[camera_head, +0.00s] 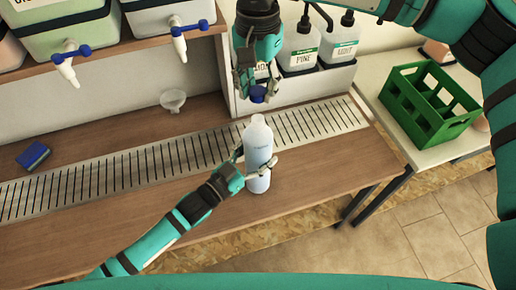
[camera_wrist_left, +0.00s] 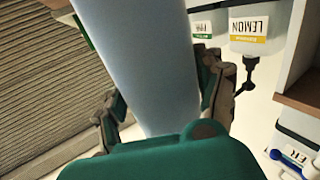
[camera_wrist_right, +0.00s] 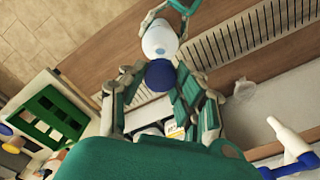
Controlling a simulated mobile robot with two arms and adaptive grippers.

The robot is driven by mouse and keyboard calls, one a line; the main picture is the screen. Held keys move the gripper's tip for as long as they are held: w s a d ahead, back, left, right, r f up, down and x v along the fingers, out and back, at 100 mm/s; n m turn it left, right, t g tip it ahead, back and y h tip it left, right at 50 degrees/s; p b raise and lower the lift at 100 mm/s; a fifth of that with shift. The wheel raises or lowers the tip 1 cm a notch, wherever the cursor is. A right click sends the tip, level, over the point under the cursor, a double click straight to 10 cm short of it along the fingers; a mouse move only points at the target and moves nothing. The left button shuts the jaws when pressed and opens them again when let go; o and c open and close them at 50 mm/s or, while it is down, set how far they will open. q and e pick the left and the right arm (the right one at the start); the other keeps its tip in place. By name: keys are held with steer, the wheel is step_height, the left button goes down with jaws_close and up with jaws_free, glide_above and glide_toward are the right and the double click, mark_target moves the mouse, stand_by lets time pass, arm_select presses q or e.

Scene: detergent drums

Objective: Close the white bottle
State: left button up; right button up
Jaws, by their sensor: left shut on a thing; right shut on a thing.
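The white bottle (camera_head: 258,150) stands upright near the front of the slatted drain strip, its neck bare. My left gripper (camera_head: 250,172) is shut around its body from the left; the bottle (camera_wrist_left: 145,60) fills the middle of the left wrist view between the fingers. My right gripper (camera_head: 256,88) points down above the bottle and is shut on a blue cap (camera_head: 257,94). The cap is a little above the bottle's mouth, apart from it in the head view. In the right wrist view the cap (camera_wrist_right: 160,74) shows between the fingers, with the bottle (camera_wrist_right: 160,38) beyond it.
White pump bottles (camera_head: 300,45) stand in a holder just behind my right gripper. Drums with blue taps (camera_head: 178,30) sit on a shelf at the upper left. A blue sponge (camera_head: 33,155) and a white funnel (camera_head: 173,100) lie behind the drain strip (camera_head: 120,168). A green crate (camera_head: 428,100) is at right.

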mark_target(258, 103)
steer(key=shift+f, duration=2.2)
steer(key=shift+f, duration=0.1)
steer(key=shift+f, duration=0.8)
steer(key=shift+f, duration=0.55)
steer(key=m, duration=0.6)
steer(key=shift+s+m, duration=0.1)
steer(key=shift+m, duration=0.3)
steer(key=m, duration=0.6)
steer(key=o, duration=0.7)
steer(key=shift+c, duration=0.2)
